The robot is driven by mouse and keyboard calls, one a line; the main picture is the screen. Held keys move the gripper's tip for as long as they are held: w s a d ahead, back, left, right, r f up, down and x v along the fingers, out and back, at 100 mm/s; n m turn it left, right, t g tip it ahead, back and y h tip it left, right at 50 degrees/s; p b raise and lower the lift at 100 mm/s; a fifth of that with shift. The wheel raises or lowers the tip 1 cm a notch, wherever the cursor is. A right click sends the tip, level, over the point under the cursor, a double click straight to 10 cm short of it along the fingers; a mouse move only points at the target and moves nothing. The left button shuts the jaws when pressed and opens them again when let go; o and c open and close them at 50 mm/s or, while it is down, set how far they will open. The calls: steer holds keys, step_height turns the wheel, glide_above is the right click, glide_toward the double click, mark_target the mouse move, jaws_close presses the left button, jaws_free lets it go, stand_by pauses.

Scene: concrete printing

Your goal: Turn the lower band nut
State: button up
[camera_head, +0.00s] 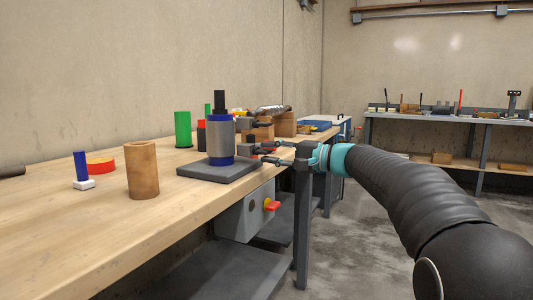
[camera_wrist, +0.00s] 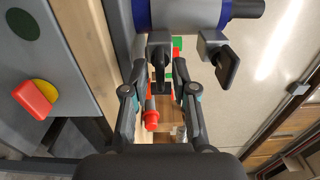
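A grey cylinder mould (camera_head: 221,140) with a blue band at top and bottom stands upright on a dark base plate (camera_head: 205,171) at the bench edge. Its lower band (camera_head: 221,160) shows in the head view. In the wrist view the mould lies across the top, with the lower band (camera_wrist: 141,14) at its left end by the plate. My gripper (camera_head: 264,154) is just right of the mould. In the wrist view my gripper (camera_wrist: 190,60) is open, its fingers apart with nothing seen held between them.
A brown cylinder (camera_head: 142,170), a blue post (camera_head: 81,168), a red ring (camera_head: 101,166) and a green cylinder (camera_head: 183,129) stand on the wooden bench. A grey box with a red-yellow knob (camera_head: 271,205) hangs below the bench edge. The floor to the right is clear.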

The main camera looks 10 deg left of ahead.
jaws_close()
steer(key=shift+r+m+p, duration=0.25)
steer(key=shift+m+p, duration=0.55)
steer(key=shift+p, duration=0.35)
steer(key=shift+m+p, duration=1.2)
steer(key=shift+p, duration=0.05)
steer(key=shift+f+m+p, duration=0.3)
steer(key=shift+m+p, duration=0.1)
steer(key=shift+m, duration=0.2)
steer(key=shift+r, duration=0.1)
